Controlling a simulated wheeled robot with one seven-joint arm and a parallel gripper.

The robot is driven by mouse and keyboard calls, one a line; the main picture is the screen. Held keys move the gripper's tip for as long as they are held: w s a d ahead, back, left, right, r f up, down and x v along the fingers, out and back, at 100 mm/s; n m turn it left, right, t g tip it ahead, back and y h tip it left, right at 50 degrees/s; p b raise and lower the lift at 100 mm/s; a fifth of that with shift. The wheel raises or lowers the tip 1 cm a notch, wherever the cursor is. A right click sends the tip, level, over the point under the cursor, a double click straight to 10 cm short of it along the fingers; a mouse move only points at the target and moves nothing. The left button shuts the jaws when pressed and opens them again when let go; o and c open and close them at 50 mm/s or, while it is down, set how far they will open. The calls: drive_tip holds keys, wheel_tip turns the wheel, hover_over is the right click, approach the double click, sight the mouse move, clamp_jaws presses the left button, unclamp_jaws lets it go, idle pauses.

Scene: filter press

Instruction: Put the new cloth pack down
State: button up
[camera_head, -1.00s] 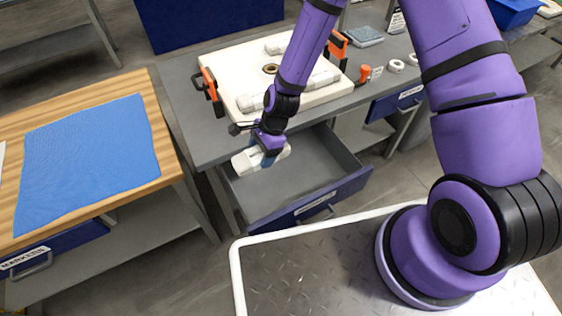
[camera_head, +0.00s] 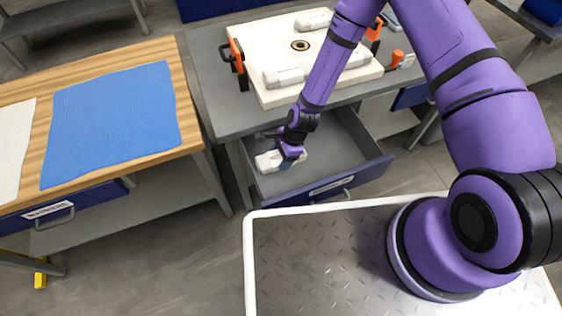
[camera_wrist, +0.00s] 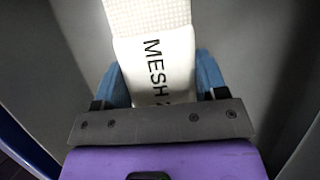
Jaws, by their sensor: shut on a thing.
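A white cloth pack (camera_head: 266,161) is in my gripper (camera_head: 287,162), low in the left part of an open drawer (camera_head: 340,165). In the wrist view the pack (camera_wrist: 155,60) shows a smooth white band with the black letters "MESH" and a woven white part beyond it. The blue fingers of my gripper (camera_wrist: 160,88) are shut on the band from both sides. The grey drawer interior surrounds the pack. I cannot tell whether the pack touches the drawer floor.
A white plate (camera_head: 300,85) with orange-handled clamps and white rolls lies on the grey bench (camera_head: 215,100) behind the drawer. A wooden table (camera_head: 190,115) with a blue cloth (camera_head: 115,120) stands at left. The drawer's right part is clear.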

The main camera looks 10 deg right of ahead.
drive_tip(key=shift+f, duration=2)
drive_tip(key=o, duration=1)
drive_tip(key=shift+c, duration=0.2)
